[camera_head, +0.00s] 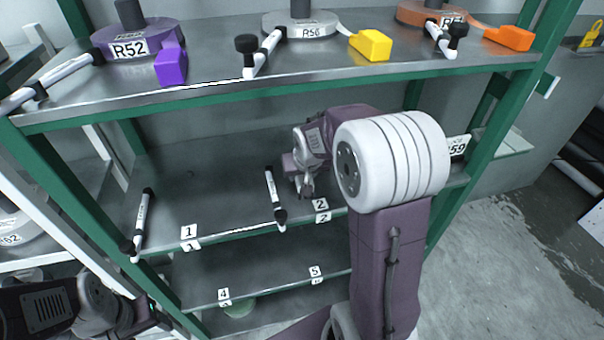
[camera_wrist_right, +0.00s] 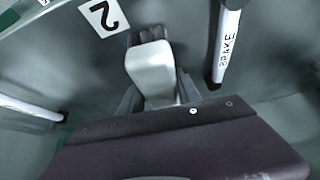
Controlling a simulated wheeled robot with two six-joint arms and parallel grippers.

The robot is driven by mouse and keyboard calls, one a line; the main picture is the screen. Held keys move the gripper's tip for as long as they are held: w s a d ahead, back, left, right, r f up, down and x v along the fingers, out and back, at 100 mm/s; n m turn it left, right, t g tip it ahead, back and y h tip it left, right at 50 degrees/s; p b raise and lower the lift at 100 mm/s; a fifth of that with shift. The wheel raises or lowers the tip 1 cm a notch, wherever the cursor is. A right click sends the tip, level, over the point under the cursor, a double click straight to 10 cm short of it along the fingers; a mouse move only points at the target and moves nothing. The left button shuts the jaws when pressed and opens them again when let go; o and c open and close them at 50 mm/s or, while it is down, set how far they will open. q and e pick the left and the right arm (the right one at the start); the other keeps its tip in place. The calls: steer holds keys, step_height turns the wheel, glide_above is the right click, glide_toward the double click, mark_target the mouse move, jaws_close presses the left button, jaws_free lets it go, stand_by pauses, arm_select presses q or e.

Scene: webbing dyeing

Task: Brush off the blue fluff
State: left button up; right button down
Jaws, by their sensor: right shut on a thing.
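My right gripper (camera_head: 306,188) hangs over the metal middle shelf near label 2, to the right of a white brake bar. In the right wrist view its jaws are shut on a pale grey block (camera_wrist_right: 152,72) with dark tufts at its far end; it looks like a brush. The tufts point at the shelf near the label; I cannot tell whether they touch it. I see no blue fluff in either view. My left arm shows at the bottom left of the head view; its gripper's fingers are too dark to read.
White brake bars (camera_head: 274,196) (camera_head: 143,220) flank bay 1 on the middle shelf (camera_head: 212,190). Label 2 (camera_head: 321,205) is on the shelf's front edge. Above, the upper shelf holds purple (camera_head: 171,64), yellow (camera_head: 370,45) and orange (camera_head: 509,38) blocks with reels. Green posts stand at both sides.

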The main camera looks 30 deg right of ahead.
steer(key=shift+f, duration=0.35)
